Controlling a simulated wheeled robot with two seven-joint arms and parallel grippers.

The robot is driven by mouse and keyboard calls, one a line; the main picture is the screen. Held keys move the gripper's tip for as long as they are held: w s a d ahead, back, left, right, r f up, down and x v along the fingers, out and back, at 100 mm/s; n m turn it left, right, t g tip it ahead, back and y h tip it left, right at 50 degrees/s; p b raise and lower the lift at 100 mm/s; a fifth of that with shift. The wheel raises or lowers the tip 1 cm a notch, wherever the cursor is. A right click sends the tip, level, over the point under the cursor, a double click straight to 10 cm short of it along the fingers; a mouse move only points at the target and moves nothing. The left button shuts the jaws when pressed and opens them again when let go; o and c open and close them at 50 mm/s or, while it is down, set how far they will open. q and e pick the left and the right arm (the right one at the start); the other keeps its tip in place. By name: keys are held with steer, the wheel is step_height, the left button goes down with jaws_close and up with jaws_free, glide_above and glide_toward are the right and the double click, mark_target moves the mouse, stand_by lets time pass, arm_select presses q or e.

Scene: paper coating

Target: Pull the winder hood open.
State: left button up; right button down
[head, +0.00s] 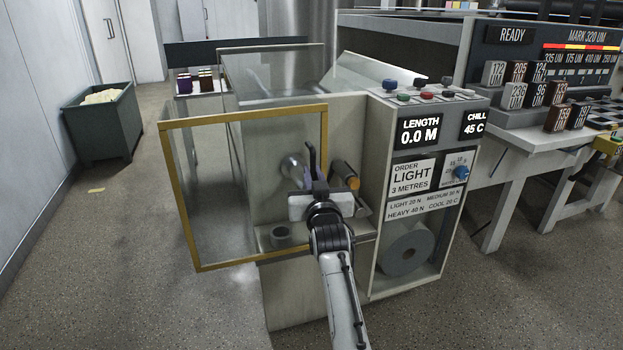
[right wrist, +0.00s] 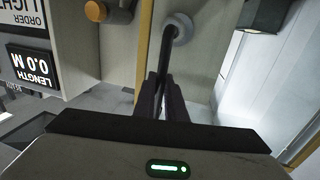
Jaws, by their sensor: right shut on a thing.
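The winder hood (head: 215,115) is a clear panel with a yellow frame, upright at the front left of the winder (head: 350,115). Its left part stands out past the winder body; its right edge lies in front of the rollers. My right gripper (head: 315,165) is at the panel's right edge, with its fingers upright. In the right wrist view the gripper (right wrist: 161,92) is shut on a thin dark bar (right wrist: 166,52), apparently the hood handle, beside the yellow frame strip (right wrist: 145,35). The fingers hide the gripped part. My left gripper is not in view.
The control panel (head: 425,160) with "LENGTH 0.0 M" is right of the gripper. An orange-tipped cylinder (head: 346,175) sits close to it. A dark bin (head: 104,132) stands far left.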

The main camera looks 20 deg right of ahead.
mark_target(310, 129)
steer(key=c, duration=2.1)
jaws_free()
steer(key=shift+r, duration=0.1)
step_height(310, 129, up, 10)
steer(key=shift+f+p, duration=0.1)
steer(key=shift+p, duration=0.7)
